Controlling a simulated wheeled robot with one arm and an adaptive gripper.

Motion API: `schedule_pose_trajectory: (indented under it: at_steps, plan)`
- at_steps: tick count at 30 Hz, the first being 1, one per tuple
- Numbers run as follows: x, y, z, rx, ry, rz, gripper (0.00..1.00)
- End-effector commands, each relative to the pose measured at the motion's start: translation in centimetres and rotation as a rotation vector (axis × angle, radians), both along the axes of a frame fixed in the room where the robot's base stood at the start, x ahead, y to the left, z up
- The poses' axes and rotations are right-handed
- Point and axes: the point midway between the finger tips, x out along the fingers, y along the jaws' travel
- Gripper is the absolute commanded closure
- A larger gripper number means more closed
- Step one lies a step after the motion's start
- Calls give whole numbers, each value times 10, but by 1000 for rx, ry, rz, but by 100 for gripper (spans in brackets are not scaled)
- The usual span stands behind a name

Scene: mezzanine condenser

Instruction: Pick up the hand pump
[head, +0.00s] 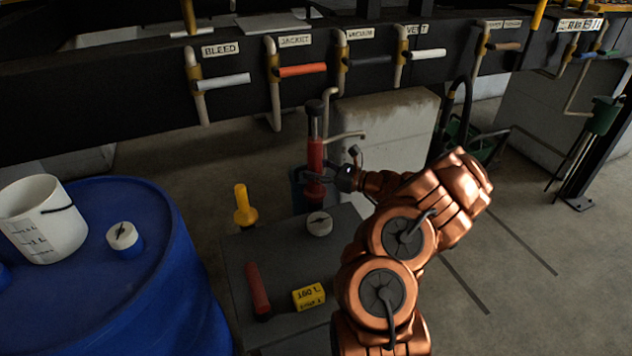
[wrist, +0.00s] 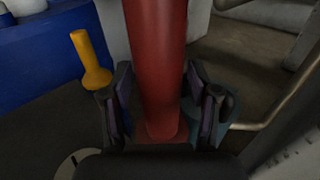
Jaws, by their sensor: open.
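The hand pump (head: 315,155) is a red upright cylinder with a black handle on top and a pale bent spout to its right. It stands at the far edge of a small dark table. In the wrist view its red barrel (wrist: 157,50) rises between my two fingers. My gripper (head: 318,178) comes in from the right at the lower part of the barrel. It is open, with one finger on each side of the pump (wrist: 157,100). A narrow gap shows beside the barrel, so I cannot see firm contact. The pump's foot is partly hidden by my gripper.
The table (head: 240,265) also holds a yellow funnel-like tool (head: 243,207), a round white-topped gauge (head: 319,223), a red cylinder (head: 257,289) and a yellow block (head: 309,296). A blue drum (head: 185,270) with a white bucket (head: 40,222) stands left. Labelled valve handles (head: 302,71) hang behind.

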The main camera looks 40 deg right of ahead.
Motion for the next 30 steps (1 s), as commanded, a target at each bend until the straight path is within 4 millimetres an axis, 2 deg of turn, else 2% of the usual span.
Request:
schedule_pose_trajectory:
  at_steps: [6, 14, 30]
  plan:
    - [19, 12, 1, -1, -1, 1, 39]
    - [21, 14, 0, -1, -1, 2, 39]
    - [20, 14, 0, -1, -1, 2, 96]
